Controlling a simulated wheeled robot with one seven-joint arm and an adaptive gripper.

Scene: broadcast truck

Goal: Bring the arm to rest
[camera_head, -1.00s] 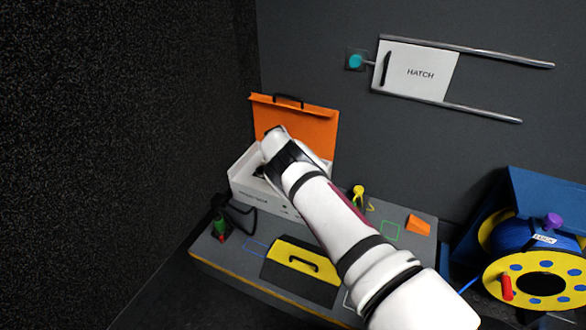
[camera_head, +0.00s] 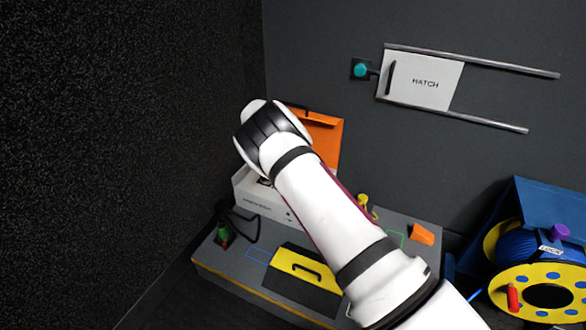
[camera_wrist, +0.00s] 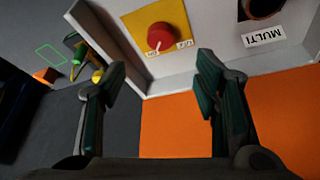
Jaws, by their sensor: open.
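My gripper (camera_wrist: 160,78) is open in the wrist view, its two dark green-padded fingers apart with nothing between them. Beyond the fingers are a red knob (camera_wrist: 160,37) on a yellow plate and a label reading MULTI (camera_wrist: 265,38), inside the white box (camera_wrist: 205,45). The box's orange lid (camera_wrist: 175,125) lies across the lower part of that view. In the head view my white arm reaches over the bench to the white box (camera_head: 258,203), with the orange lid (camera_head: 325,140) standing open behind. My wrist covers much of the box and lid, and the fingers are hidden there.
The grey bench (camera_head: 235,262) holds a yellow panel with a black handle (camera_head: 305,268), a green-and-red item (camera_head: 223,236) with a black cable, and an orange wedge (camera_head: 422,234). A blue-and-yellow reel (camera_head: 520,275) stands right. A white hatch (camera_head: 425,80) is on the wall.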

